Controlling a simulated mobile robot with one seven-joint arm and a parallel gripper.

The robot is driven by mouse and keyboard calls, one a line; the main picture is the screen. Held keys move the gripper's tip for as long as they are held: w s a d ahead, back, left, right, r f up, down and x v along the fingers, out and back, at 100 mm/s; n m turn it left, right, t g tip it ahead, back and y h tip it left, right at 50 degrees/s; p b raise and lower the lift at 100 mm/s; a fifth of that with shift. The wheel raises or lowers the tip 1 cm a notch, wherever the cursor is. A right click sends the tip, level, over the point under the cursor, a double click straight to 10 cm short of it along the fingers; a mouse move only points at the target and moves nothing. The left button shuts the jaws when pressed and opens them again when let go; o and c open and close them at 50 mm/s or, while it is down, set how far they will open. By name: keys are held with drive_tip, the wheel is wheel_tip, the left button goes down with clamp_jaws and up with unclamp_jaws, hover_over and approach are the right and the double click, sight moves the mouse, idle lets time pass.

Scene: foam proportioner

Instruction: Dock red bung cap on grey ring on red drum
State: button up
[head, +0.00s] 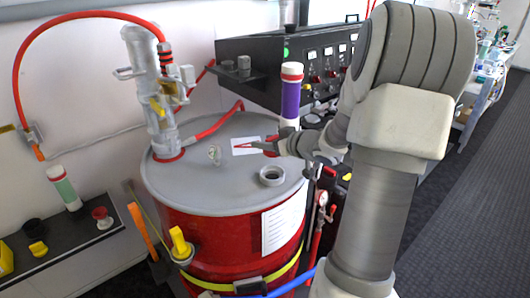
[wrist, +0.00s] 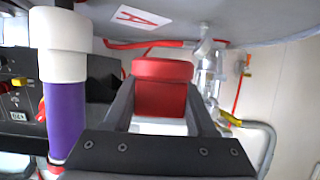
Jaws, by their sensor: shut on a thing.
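My gripper (wrist: 161,95) is shut on a red bung cap (wrist: 163,78), held between its two dark fingers in the wrist view. In the head view my gripper (head: 272,147) is over the right part of the red drum's top, near a white label. Only a little red shows there. The red drum (head: 225,232) has a grey top. The grey ring (head: 272,176) sits on that top near its front right edge, open and empty, nearer the camera than my gripper. The ring cannot be made out in the wrist view.
A purple cylinder with white ends (head: 290,98) stands close beside my gripper, large at left in the wrist view (wrist: 65,115). A grey pump fitting (head: 155,95) with a red hose rises at the drum's back left. A small clear piece (head: 214,154) stands on the drum. A black panel (head: 290,65) is behind.

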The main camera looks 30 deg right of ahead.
sight(267, 171)
drive_tip(key=shift+w+f+b, duration=0.1)
drive_tip(key=shift+f+b, duration=3.4)
drive_tip(key=shift+p, duration=0.8)
drive_tip(key=shift+f+b, duration=0.45)
drive_tip(key=shift+f, duration=0.15)
drive_tip(key=o, duration=1.1)
drive_tip(key=shift+d, duration=0.1)
drive_tip(key=shift+p+v, duration=1.95)
drive_tip(key=shift+v, duration=0.9)
drive_tip(key=shift+p+v, duration=1.7)
drive_tip(key=shift+v, duration=1)
